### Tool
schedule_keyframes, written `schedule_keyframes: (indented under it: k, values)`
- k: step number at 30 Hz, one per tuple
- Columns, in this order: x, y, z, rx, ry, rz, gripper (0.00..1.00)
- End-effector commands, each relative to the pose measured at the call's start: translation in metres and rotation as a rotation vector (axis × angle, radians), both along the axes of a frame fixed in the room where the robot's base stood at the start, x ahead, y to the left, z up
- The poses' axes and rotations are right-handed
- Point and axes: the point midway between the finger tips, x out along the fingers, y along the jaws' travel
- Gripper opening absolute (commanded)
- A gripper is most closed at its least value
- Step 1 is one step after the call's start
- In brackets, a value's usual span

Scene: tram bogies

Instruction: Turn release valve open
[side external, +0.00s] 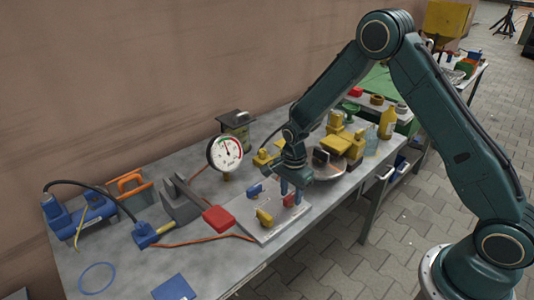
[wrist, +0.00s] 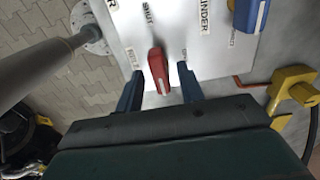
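A pale valve plate (side external: 270,222) lies on the grey bench with a blue handle (side external: 254,190), a yellow handle (side external: 264,217) and a red handle (side external: 289,200). In the wrist view, the red handle (wrist: 157,66) stands between my gripper's (wrist: 160,74) two blue fingers, with a gap on each side. My gripper is open and low over the plate. A "SHUT" label (wrist: 148,13) is printed beyond the red handle; a smaller label to its right is hard to read. The blue handle (wrist: 250,14) is at the upper right. My gripper also shows in the side view (side external: 291,184).
A pressure gauge (side external: 225,153) stands behind the plate.

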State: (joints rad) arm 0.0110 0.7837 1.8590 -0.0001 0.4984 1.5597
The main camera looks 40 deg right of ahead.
Motion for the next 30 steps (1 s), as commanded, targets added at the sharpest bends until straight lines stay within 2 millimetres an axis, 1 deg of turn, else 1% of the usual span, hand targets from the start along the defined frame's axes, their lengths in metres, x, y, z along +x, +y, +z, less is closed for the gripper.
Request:
schedule_keyframes:
  k: [1, 2, 6, 7, 8, 20, 26, 30]
  values:
    - [0.0000, 0.0000, 0.0001, 0.000, 0.000, 0.000, 0.38]
    - [0.0000, 0.0000, 0.0002, 0.000, 0.000, 0.000, 0.36]
    - [0.0000, 0.0000, 0.0003, 0.000, 0.000, 0.000, 0.09]
    - [0.0000, 0.0000, 0.0003, 0.000, 0.000, 0.000, 0.03]
    - [0.0000, 0.0000, 0.0003, 0.000, 0.000, 0.000, 0.00]
    - [0.0001, 0.0000, 0.0006, 0.000, 0.000, 0.037, 0.00]
    - [0.0001, 0.0000, 0.0007, 0.000, 0.000, 0.124, 0.00]
    - [0.0001, 0.0000, 0.0008, 0.000, 0.000, 0.219, 0.00]
